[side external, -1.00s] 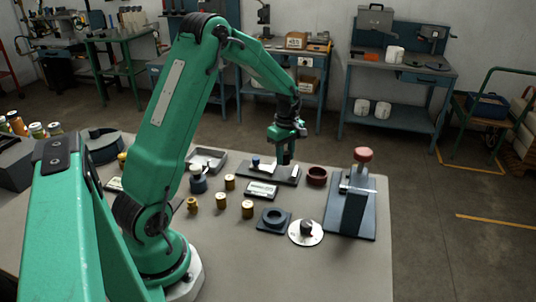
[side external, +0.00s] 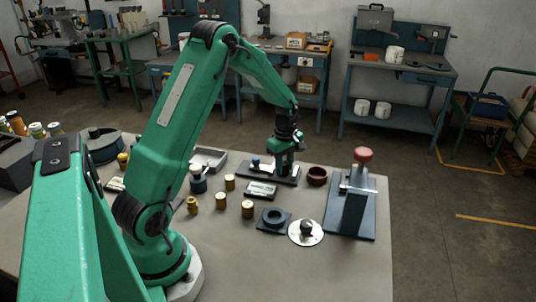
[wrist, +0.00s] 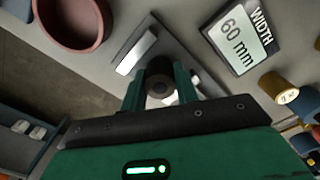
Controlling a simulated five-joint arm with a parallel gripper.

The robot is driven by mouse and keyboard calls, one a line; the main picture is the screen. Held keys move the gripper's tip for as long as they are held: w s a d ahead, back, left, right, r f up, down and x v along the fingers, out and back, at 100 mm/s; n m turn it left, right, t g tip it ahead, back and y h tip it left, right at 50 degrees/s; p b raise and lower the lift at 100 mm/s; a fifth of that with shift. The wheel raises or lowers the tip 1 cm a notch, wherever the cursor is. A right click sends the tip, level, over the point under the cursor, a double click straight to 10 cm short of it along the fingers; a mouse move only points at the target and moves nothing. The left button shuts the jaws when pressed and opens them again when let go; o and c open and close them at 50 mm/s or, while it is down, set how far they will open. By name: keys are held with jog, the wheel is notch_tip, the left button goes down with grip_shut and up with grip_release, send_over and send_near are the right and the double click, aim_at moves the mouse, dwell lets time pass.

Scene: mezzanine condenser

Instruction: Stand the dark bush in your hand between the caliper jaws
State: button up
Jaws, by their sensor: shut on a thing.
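My gripper (side external: 285,176) is shut on the dark bush and is down at the caliper's dark base plate (side external: 249,176). In the wrist view the dark bush (wrist: 160,86) sits upright between my two green fingers. One pale caliper jaw (wrist: 137,53) lies to the upper left of the bush. Another pale part shows right of the fingers, mostly hidden by my gripper. The readout card (wrist: 238,46) says WIDTH 60 mm; it also lies in front of the caliper in the side view (side external: 262,190). Whether the bush touches the plate is hidden.
A red-brown bowl (side external: 317,176) stands close right of the caliper. A dark stand with a red knob (side external: 363,154), a round silver plate (side external: 305,238), a dark ring block (side external: 273,228) and several brass cylinders (side external: 248,210) stand nearby. The table's front is clear.

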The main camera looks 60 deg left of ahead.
aim_at(285, 162)
jog(key=shift+f, duration=0.15)
jog(key=o, duration=0.7)
notch_tip(285, 162, up, 12)
jog(key=shift+r, duration=0.2)
jog(key=shift+d, duration=0.1)
dwell(0.7)
